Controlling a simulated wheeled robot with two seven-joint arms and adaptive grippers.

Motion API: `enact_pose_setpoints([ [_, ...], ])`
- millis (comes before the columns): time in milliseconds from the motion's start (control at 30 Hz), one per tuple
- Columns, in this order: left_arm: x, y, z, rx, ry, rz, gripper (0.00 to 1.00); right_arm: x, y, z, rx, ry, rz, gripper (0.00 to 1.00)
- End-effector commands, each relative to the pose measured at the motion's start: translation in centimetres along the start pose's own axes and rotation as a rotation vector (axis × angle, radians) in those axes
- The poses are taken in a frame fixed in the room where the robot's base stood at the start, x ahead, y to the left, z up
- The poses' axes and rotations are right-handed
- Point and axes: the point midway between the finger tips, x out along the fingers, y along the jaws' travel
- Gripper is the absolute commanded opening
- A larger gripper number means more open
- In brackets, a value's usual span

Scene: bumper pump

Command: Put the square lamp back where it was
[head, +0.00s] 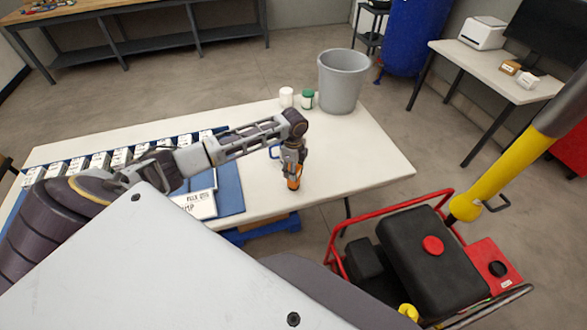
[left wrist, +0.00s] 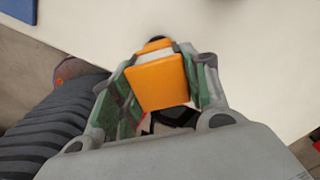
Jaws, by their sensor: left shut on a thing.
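The square lamp (head: 294,184) shows in the head view as a small orange and black body under my left gripper (head: 292,160), over the front right part of the white table (head: 345,165). In the left wrist view its orange face (left wrist: 158,82) sits between the green-padded fingers of my left gripper (left wrist: 160,90), which are shut on it. I cannot tell whether the lamp touches the table. Its lower part is partly hidden by the fingers. My right gripper is not in view.
Several labelled boxes on blue lie to the left. A red-framed generator (head: 425,250) stands right of the table. The table's right end is clear.

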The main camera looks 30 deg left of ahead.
Motion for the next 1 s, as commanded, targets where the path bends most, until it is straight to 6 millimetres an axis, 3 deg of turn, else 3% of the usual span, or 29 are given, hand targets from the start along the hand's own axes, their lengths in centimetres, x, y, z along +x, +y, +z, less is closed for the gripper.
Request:
enact_pose_setpoints([
  [367, 0.18, -0.03, 0.01, 0.0, 0.0, 0.0, 0.0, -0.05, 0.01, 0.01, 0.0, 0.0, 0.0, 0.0],
  [400, 0.25, 0.01, 0.02, 0.0, 0.0, 0.001, 0.48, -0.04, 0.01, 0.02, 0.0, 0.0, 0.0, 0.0],
  [567, 0.24, 0.01, 0.01, 0.0, 0.0, 0.001, 0.67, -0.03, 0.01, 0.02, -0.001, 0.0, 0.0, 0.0],
  [1000, -0.07, -0.02, 0.01, 0.0, 0.0, -0.001, 0.67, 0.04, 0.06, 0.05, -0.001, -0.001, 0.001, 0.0],
])
